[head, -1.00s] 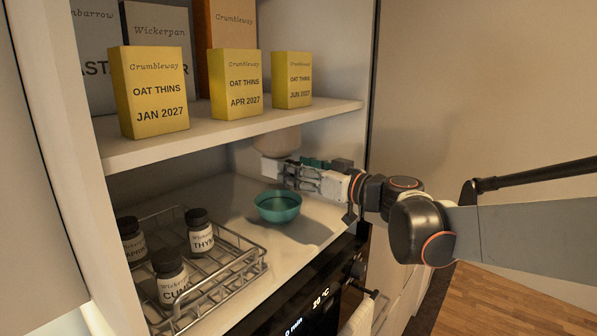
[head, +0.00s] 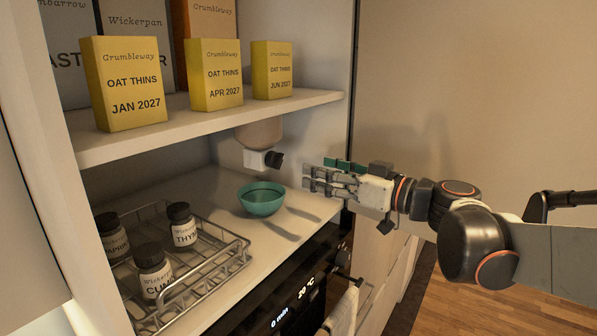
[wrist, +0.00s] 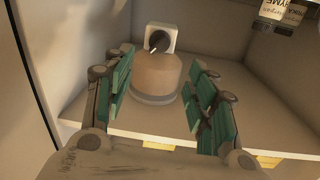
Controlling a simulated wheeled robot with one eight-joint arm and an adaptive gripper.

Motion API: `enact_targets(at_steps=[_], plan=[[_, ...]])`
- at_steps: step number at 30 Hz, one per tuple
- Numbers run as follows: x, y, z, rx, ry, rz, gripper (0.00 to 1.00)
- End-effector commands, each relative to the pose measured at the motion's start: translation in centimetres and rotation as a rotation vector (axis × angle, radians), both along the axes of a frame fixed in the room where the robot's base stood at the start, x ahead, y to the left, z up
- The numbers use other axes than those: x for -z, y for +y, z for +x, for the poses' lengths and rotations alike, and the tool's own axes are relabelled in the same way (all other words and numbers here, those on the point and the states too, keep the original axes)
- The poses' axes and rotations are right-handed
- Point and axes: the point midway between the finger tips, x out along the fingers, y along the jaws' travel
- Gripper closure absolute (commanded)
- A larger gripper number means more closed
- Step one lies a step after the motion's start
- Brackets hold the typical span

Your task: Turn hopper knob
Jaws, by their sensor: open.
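The hopper (head: 260,135) hangs under the shelf, with a beige body and a white block (head: 254,160) at its bottom. Its dark knob (head: 274,159) sticks out from the block toward my gripper. In the wrist view the knob (wrist: 158,40) has a pale mark on its face, slanting toward the lower left. My gripper (head: 305,178) is open and empty, to the right of the knob and apart from it. In the wrist view the hopper body (wrist: 157,75) shows between my green-padded fingers, farther off. A teal bowl (head: 261,199) stands on the counter below the hopper.
A wire rack (head: 195,275) with dark-lidded spice jars (head: 151,270) stands at the left of the counter. Yellow Oat Thins boxes (head: 124,84) stand on the shelf (head: 210,122) above. An oven front (head: 300,290) lies below the counter edge.

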Motion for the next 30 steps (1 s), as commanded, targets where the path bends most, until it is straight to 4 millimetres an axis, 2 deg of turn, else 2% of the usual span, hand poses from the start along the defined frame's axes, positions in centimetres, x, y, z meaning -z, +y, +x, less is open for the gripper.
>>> enact_targets(at_steps=[7,14,23,30], plan=[[0.0,-0.1,0.0,-0.001,-0.002,-0.001,0.48],[0.3,-2.7,-0.6,-0.069,-0.074,-0.037,0.48],[0.6,-1.2,0.2,-0.077,-0.075,-0.038,0.48],[0.6,2.3,2.8,-0.078,-0.075,-0.037,0.48]])
